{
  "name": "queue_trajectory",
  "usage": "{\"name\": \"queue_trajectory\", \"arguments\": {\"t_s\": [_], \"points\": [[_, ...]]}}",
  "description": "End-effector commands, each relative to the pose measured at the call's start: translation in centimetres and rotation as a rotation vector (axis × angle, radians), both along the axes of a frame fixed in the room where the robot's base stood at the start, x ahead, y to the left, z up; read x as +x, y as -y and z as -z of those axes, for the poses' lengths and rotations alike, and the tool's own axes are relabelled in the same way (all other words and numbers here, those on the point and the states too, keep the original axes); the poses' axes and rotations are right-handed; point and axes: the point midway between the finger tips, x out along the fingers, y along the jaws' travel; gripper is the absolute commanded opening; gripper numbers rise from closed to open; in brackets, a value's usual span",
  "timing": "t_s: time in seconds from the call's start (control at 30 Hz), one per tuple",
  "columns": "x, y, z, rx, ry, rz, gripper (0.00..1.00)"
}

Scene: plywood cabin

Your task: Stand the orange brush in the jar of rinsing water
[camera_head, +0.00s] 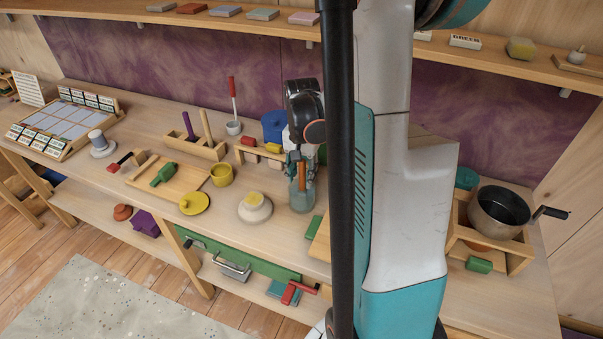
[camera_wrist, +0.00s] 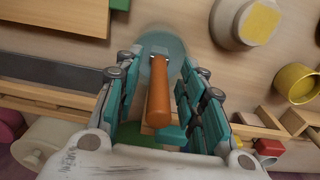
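The orange brush (camera_head: 302,176) is in the clear glass jar of rinsing water (camera_head: 302,201) and looks near upright. In the wrist view the brush (camera_wrist: 159,100) has its orange handle toward the camera, and its far end lies within the round jar (camera_wrist: 176,48). My gripper (camera_head: 298,157) is above the jar, pointing down. In the wrist view my gripper's fingers (camera_wrist: 164,62) stand on both sides of the handle, with gaps visible beside it. The brush's bottom end is hard to make out.
A white pot with a yellow top (camera_head: 255,209) and a yellow mug (camera_head: 221,175) stand left of the jar. A wooden rack (camera_head: 258,152) and a blue pot (camera_head: 273,126) are behind. A green block (camera_head: 313,228) lies in front. My arm hides the bench to the right.

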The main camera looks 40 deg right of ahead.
Motion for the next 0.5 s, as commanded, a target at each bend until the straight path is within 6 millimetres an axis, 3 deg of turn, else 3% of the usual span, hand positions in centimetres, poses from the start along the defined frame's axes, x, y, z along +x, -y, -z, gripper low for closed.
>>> {"name": "queue_trajectory", "arguments": {"t_s": [0.17, 0.5], "points": [[0.0, 0.0, -1.3, 0.0, 0.0, 0.0, 0.37], [0.0, 0.0, -7.6, 0.0, 0.0, 0.0, 0.37]]}}
